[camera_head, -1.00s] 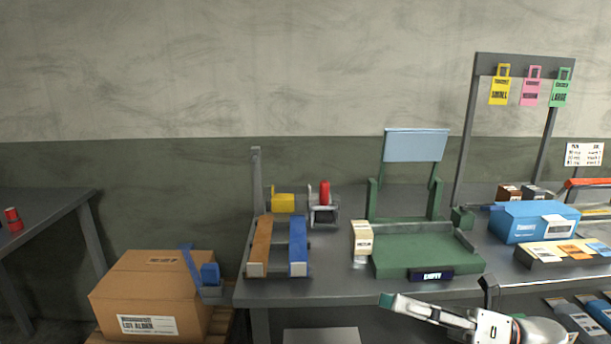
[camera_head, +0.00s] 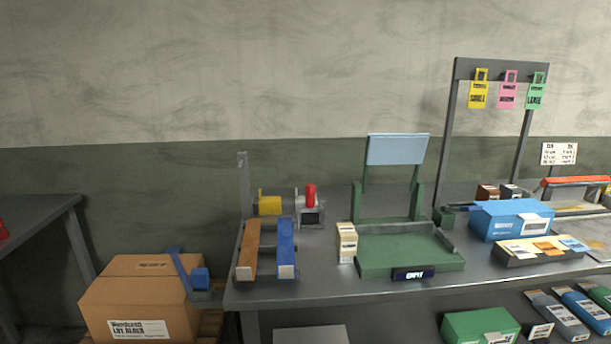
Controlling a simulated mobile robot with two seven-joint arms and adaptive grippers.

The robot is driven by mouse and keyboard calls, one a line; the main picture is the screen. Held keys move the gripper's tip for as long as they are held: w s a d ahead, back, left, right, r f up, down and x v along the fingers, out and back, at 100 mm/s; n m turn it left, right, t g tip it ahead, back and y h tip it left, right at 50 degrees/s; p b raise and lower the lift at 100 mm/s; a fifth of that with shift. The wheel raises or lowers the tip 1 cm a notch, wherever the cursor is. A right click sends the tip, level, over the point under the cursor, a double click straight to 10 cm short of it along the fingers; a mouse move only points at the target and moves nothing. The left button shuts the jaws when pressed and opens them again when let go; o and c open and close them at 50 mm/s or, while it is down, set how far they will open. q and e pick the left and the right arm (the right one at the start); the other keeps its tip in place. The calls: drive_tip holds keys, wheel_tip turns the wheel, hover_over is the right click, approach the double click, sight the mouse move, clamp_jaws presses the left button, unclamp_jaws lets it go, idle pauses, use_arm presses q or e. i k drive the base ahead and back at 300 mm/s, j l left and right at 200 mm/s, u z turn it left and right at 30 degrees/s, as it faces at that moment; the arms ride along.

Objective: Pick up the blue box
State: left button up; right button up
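A blue box (camera_head: 509,219) with a white label on its front stands on the right part of the grey workbench (camera_head: 330,290). It is behind a low tray of cards and right of the green fixture. Another blue box (camera_head: 588,306), long and flat, lies on the lower level at the bottom right, partly cut off by the frame edge. Neither of my grippers is in the head view.
A green fixture (camera_head: 410,258) with an upright panel stands mid-bench. The card tray (camera_head: 541,257) is in front of the blue box. A tag frame (camera_head: 450,140) rises behind. A green box (camera_head: 480,326) sits below. A cardboard carton (camera_head: 140,295) stands at lower left.

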sight(510, 220)
drive_tip(key=z, duration=1.25)
drive_tip(key=i+l, duration=0.1)
drive_tip(key=l, duration=0.3)
drive_tip(key=i+l+z, duration=0.15)
drive_tip(key=l, duration=0.3)
drive_tip(key=i+l, duration=0.15)
drive_tip(key=l, duration=0.25)
